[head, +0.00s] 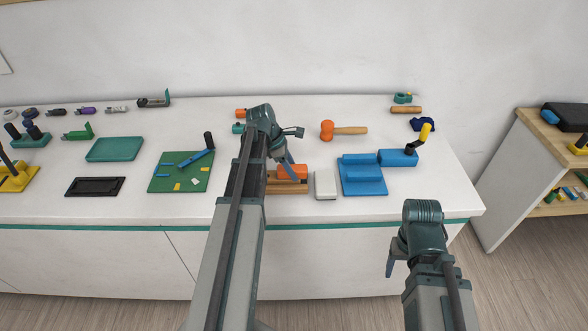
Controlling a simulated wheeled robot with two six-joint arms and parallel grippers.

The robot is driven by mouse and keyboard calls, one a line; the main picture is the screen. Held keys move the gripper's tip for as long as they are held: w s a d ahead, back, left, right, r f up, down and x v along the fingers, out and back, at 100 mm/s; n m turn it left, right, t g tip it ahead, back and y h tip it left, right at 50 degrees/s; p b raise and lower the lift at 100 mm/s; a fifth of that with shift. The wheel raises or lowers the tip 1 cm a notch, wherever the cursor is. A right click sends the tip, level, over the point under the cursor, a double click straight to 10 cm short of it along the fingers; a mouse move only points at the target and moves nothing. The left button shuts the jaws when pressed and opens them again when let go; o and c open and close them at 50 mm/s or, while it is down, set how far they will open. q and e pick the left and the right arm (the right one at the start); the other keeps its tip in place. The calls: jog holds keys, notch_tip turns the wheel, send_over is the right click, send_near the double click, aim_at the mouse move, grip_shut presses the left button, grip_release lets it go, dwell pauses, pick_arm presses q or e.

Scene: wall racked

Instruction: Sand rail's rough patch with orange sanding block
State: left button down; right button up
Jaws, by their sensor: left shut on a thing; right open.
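The orange sanding block (299,170) is at the middle of the bench, partly hidden behind my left arm. My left gripper (289,168) is shut on it from above. Beneath it is a brown wooden piece (290,188), which looks like the rail; its left part is hidden by my arm. The block appears to be on or just above the wood; I cannot tell whether they touch. The rough patch cannot be made out. My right gripper (391,264) is open and empty, in front of the bench's front edge and away from the objects.
A white block (325,184) lies just right of the wood, then a blue vise-like fixture (362,186). An orange-headed mallet (349,130) lies behind. A green board (163,184) with small parts is to the left. A shelf unit (507,190) stands right of the bench.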

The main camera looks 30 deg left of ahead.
aim_at(282, 168)
pick_arm(q)
jog(key=shift+s+a, duration=0.3)
jog(key=shift+a, duration=0.25)
jog(key=shift+a, duration=0.1)
jog(key=shift+s+a, duration=0.45)
jog(key=shift+a, duration=0.2)
jog(key=shift+r+p, duration=0.4)
jog(key=shift+r, duration=0.05)
jog(key=shift+a, duration=0.15)
